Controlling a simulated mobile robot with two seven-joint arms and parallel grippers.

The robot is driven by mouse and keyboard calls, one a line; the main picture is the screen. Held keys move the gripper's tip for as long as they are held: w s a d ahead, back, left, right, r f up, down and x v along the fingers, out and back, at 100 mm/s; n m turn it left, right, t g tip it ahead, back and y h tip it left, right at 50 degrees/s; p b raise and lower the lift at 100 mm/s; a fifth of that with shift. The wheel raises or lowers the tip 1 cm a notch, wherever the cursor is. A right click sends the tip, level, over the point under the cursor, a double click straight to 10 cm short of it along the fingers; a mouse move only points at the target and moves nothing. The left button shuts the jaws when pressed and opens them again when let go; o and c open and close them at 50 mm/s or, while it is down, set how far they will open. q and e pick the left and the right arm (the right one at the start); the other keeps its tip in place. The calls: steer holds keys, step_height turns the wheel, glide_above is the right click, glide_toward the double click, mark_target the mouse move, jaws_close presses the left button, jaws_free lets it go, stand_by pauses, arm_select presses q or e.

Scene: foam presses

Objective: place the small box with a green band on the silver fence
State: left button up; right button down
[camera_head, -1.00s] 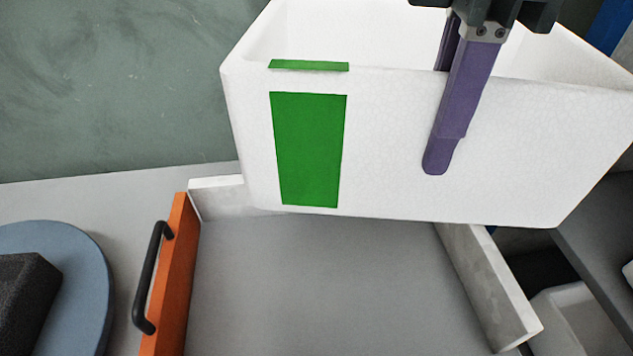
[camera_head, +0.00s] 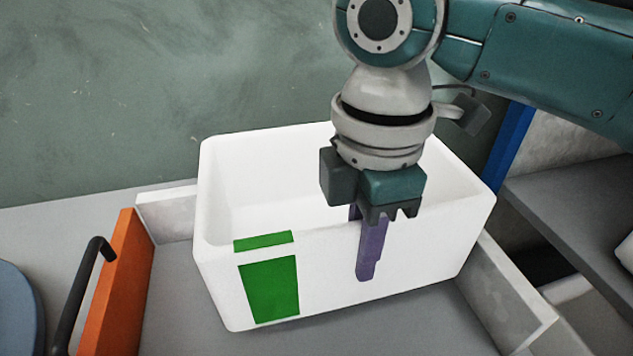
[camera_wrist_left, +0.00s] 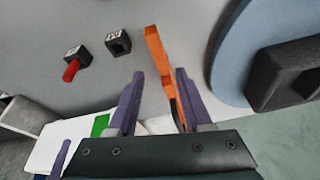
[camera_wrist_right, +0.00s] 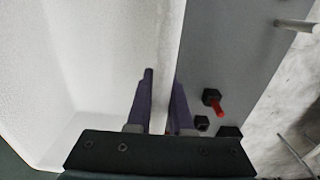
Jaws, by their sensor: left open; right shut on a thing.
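The white box with a green band (camera_head: 270,288) is open-topped and sits within the outline of the silver fence (camera_head: 512,295), slightly turned. I cannot tell whether its base touches the surface. My right gripper (camera_head: 367,245) is shut on the box's near wall, one finger outside and the other mostly hidden inside; the wall also runs between its fingers in the right wrist view (camera_wrist_right: 163,78). My left gripper (camera_wrist_left: 160,73) is open, its fingers on either side of the fence's orange end (camera_wrist_left: 157,50). It is out of the head view.
The orange end carries a black handle (camera_head: 82,285) on its outer side. A blue round plate (camera_head: 15,310) lies at the left; a dark block (camera_wrist_left: 285,72) rests on it. Small dark blocks, one with a red peg (camera_wrist_left: 71,70), stand nearby. A grey shelf (camera_head: 575,205) is at right.

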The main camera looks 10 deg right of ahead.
arm_select(q)
steer(key=shift+f+b, duration=0.5)
arm_select(e)
step_height(320, 180, down, 4)
steer(key=shift+f, duration=0.25)
arm_select(q)
steer(key=shift+d, duration=0.1)
arm_select(e)
steer(key=shift+f, duration=0.1)
steer(key=c, duration=0.8)
jaws_free()
steer(key=shift+f, duration=0.1)
